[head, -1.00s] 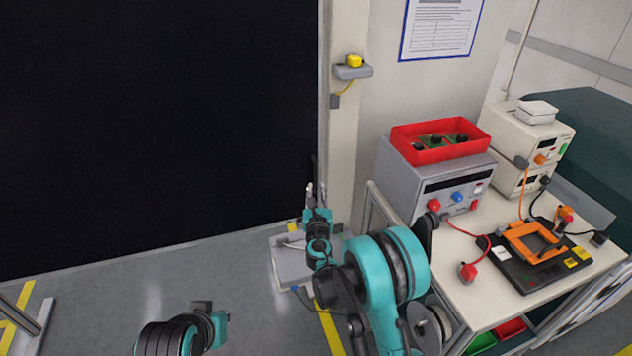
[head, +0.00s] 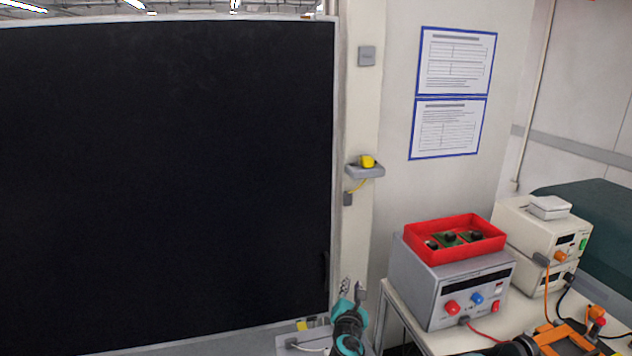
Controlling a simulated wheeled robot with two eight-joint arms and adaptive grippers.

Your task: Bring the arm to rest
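A table (head: 405,318) stands at the lower right, with a grey power supply (head: 432,300), a red tray (head: 440,256) of parts on it, and white instruments (head: 520,232). A black panel (head: 160,180) fills the left. A pale post (head: 358,100) stands between.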

